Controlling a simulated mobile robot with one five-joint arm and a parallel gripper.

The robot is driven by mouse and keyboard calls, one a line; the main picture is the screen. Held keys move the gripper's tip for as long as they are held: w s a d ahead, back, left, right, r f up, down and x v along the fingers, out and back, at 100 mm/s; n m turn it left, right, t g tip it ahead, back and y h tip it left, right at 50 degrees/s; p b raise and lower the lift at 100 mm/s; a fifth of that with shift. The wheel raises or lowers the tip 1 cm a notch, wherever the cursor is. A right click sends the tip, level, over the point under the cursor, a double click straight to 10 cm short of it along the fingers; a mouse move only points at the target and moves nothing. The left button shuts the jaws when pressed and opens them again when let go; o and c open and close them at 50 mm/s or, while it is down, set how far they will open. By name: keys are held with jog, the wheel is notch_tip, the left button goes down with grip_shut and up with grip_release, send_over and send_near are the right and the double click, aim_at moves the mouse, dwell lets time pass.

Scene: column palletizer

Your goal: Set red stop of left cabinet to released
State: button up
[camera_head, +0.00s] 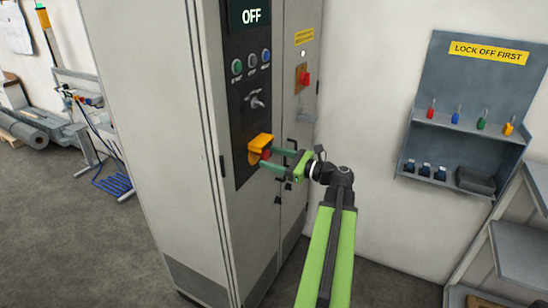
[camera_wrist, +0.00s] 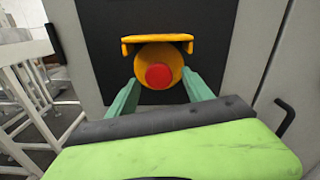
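The red stop (camera_head: 265,154) is a round red button on a yellow housing (camera_head: 260,142) with a ledge above it, low on the black panel of the left cabinet (camera_head: 150,130). In the wrist view the red button (camera_wrist: 159,77) faces me at the centre of the yellow disc (camera_wrist: 160,54). My gripper (camera_head: 267,158) reaches in front of it, its two green fingers apart, one on each side of the button. In the wrist view my gripper (camera_wrist: 161,82) shows gaps between fingers and red button. Whether the fingertips touch the yellow housing, I cannot tell.
Above the stop are a black rotary handle (camera_head: 257,100), several push buttons (camera_head: 252,61) and a display (camera_head: 250,16) reading OFF. A second cabinet door to the right has a red switch (camera_head: 304,78). A lock-off board (camera_head: 470,85) with padlocks hangs on the right wall.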

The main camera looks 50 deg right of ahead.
jog(key=shift+s, duration=0.1)
jog(key=v, duration=1.7)
jog(key=shift+s, duration=0.15)
